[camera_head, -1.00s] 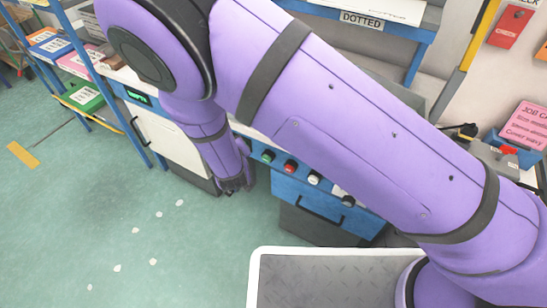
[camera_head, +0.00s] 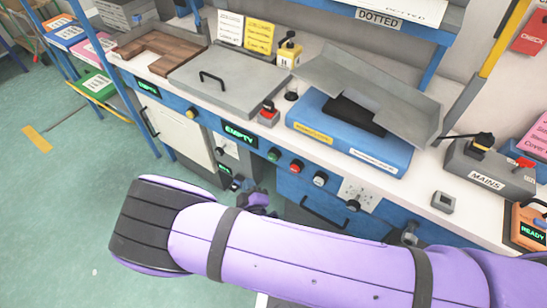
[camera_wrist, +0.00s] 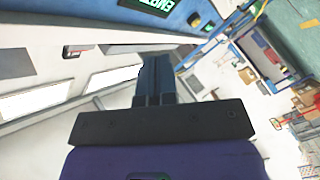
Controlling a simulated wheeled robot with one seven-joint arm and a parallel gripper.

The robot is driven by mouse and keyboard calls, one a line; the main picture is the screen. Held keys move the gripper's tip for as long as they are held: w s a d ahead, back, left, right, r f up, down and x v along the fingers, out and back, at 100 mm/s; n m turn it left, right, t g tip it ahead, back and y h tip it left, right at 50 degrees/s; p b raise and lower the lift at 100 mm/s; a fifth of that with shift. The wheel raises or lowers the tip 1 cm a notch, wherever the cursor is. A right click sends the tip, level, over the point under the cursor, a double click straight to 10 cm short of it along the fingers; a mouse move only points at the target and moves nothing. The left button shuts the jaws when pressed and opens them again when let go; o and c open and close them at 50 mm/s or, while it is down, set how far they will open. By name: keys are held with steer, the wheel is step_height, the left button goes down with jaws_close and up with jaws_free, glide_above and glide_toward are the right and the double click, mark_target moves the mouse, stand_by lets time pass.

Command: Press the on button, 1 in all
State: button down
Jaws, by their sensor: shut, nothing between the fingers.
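A row of buttons sits on the blue front panel of the bench: a green button (camera_head: 273,155), a red button (camera_head: 296,166) and a white button (camera_head: 319,179). No readable label marks which one is the on button; green is a likely match. My gripper (camera_head: 238,184) is small and partly hidden in the head view, below and left of the green button, apart from it. In the wrist view my gripper (camera_wrist: 154,62) has its dark fingers together and empty, pointing toward the bench front.
Green displays (camera_head: 240,134) line the bench front. A black knob (camera_head: 353,205) is right of the buttons. Floor at left is open.

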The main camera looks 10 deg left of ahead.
mark_target(273, 156)
steer(key=w+d, duration=0.3)
steer(key=w, duration=0.5)
steer(key=shift+d, duration=0.15)
stand_by(0.4)
steer(key=shift+w+d, duration=0.1)
steer(key=shift+w, duration=0.05)
stand_by(1.8)
steer(key=shift+w+d, duration=0.1)
steer(key=shift+w, duration=0.2)
